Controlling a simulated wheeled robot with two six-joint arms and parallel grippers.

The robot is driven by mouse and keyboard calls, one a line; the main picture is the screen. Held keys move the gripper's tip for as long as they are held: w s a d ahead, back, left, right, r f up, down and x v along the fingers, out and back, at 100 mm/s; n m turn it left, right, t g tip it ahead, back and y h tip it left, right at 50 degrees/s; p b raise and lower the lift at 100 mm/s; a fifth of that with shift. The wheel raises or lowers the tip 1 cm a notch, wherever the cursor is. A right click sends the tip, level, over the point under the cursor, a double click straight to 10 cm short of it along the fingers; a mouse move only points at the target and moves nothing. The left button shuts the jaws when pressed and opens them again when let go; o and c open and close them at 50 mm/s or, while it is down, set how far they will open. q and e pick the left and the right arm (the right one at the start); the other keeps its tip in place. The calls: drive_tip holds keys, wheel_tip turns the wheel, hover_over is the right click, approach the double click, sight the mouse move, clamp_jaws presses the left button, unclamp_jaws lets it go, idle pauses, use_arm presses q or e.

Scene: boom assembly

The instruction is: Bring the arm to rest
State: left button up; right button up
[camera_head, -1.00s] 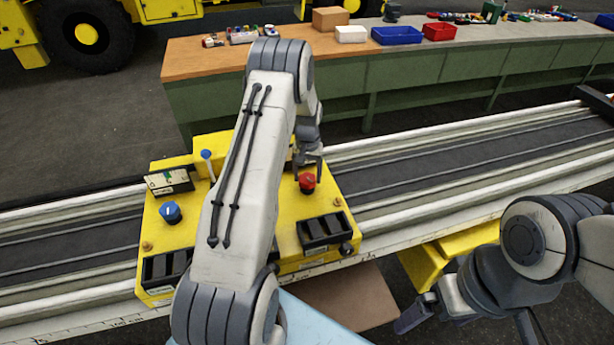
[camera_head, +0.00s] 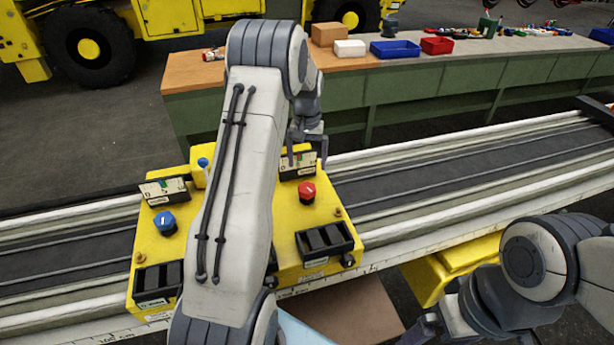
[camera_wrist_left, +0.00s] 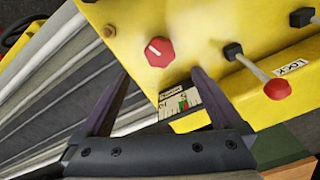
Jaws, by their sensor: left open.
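My left gripper (camera_head: 305,146) is open and empty, held above the far right part of the yellow control box (camera_head: 318,268). It is just beyond the red knob (camera_head: 307,192) and apart from it. The left wrist view shows its two spread fingers (camera_wrist_left: 160,74), with the red knob (camera_wrist_left: 159,52) ahead and a small gauge plate (camera_wrist_left: 183,101) seen between them. My left arm crosses over the box and hides its middle. My right gripper (camera_head: 422,327) is low at the right, partly cut off by the bottom edge, so its opening is unclear.
The box sits on a long pale rail (camera_head: 470,160). It carries a blue knob (camera_head: 165,223), another gauge (camera_head: 164,190) and black switches. The wrist view shows a red-tipped lever (camera_wrist_left: 277,89) beside a LOCK label. A green bench (camera_head: 430,85) with bins stands behind; dark floor lies between.

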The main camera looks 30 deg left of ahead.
sight(307, 188)
use_arm(q)
drive_tip(key=shift+r, duration=0.55)
drive_tip(key=shift+f, duration=0.1)
wheel_tip(307, 188, down, 9)
drive_tip(key=p, duration=0.3)
drive_tip(key=shift+f, duration=0.1)
drive_tip(key=shift+f+p, duration=0.3)
drive_tip(key=shift+f, duration=0.25)
drive_tip(key=shift+r, duration=0.15)
